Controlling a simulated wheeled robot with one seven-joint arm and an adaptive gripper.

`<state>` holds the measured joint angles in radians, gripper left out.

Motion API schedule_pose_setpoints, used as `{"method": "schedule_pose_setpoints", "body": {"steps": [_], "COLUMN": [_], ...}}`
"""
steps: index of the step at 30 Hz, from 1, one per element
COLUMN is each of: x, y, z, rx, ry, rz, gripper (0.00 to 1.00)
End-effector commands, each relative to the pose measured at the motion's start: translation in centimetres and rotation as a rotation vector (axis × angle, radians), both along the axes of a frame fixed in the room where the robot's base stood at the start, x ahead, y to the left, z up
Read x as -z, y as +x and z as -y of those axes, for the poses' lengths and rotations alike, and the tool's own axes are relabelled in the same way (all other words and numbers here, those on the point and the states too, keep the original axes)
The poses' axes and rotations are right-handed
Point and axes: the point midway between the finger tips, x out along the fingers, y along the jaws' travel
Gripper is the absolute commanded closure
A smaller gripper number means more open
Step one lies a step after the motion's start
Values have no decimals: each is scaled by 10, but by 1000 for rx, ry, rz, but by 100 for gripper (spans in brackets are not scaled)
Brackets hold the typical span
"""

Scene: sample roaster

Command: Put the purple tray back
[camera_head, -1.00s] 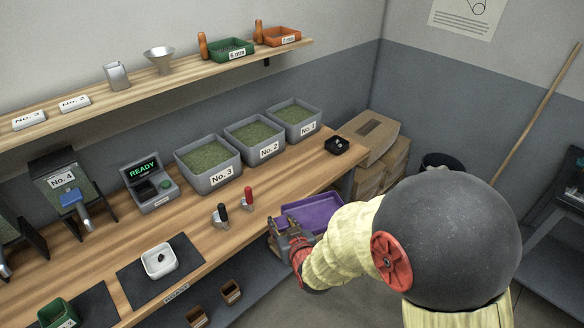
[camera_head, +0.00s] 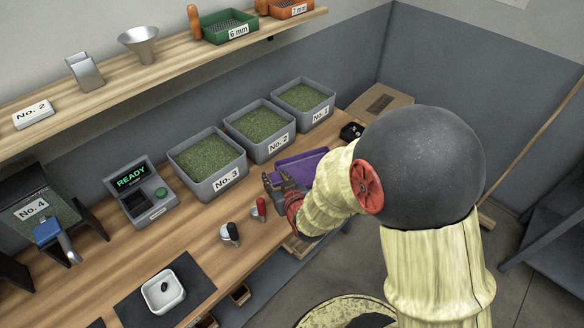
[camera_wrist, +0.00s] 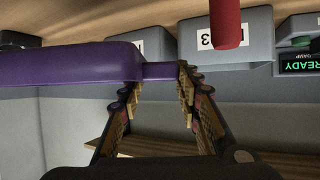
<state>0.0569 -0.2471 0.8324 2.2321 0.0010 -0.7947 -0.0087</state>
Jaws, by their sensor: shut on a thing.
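The purple tray (camera_head: 302,165) is at the right part of the wooden bench in the head view, in front of the No. 1 and No. 2 bins. It also fills the left of the wrist view (camera_wrist: 70,64). My gripper (camera_head: 277,183) is shut on the tray's narrow end tab (camera_wrist: 160,71), with one finger on each side. The tray looks level and close to the bench top. Whether it touches the bench cannot be told.
Bins No. 3 (camera_head: 207,167), No. 2 (camera_head: 259,130) and No. 1 (camera_head: 303,104) line the bench's back. Red-handled (camera_head: 261,207) and black-handled (camera_head: 231,232) tools stand left of my gripper. A small black dish (camera_head: 352,131) lies near the bench's right end. A scale (camera_head: 139,192) reads READY.

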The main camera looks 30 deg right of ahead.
Motion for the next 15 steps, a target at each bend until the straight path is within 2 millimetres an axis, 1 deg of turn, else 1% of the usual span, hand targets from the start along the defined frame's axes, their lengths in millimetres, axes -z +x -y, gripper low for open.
{"method": "schedule_pose_setpoints", "body": {"steps": [1,9,12,15], "x": [8,35,55,70], "y": [9,61,73,85], "z": [8,40,47,54], "rx": [4,4,3,1], "ry": [0,1,1,1], "rz": [-2,-1,-5,-2], "gripper": [97,97,97,97]}}
